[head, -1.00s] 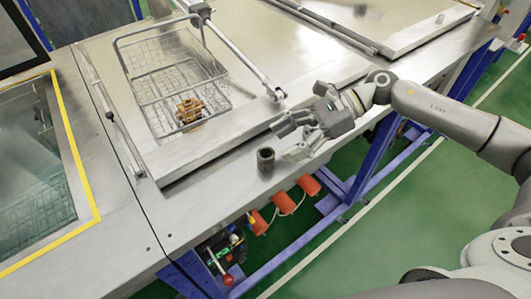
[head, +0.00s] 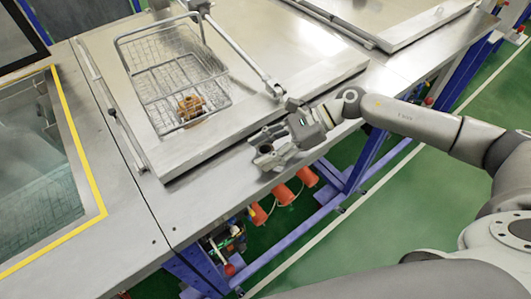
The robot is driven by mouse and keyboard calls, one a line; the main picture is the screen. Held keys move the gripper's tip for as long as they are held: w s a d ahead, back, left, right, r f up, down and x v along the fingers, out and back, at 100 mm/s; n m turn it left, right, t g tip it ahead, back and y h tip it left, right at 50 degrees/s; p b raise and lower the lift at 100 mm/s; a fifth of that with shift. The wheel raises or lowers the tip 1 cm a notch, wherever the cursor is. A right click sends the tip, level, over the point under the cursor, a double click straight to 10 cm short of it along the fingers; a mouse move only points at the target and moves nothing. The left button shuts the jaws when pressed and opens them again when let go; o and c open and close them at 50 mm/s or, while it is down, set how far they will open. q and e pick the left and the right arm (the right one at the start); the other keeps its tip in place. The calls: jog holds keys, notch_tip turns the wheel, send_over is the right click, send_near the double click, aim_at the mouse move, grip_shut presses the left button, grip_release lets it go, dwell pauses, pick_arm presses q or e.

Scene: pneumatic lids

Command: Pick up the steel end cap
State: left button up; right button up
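A small dark metal cup-shaped piece, which looks like the steel end cap (head: 266,149), stands upright near the front edge of the steel bench. It is partly hidden by my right gripper. My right gripper (head: 264,153) has come in from the right, with its fingers spread on either side of the piece. The fingers look open; whether they touch it cannot be told. My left gripper is not in view.
A raised steel lid edge (head: 215,143) runs just behind the gripper. A yellow-bordered tank (head: 88,185) is at left. Orange cylinders (head: 283,192) hang below the front edge.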

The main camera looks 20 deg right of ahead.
grip_shut()
jog(key=shift+r, duration=0.1)
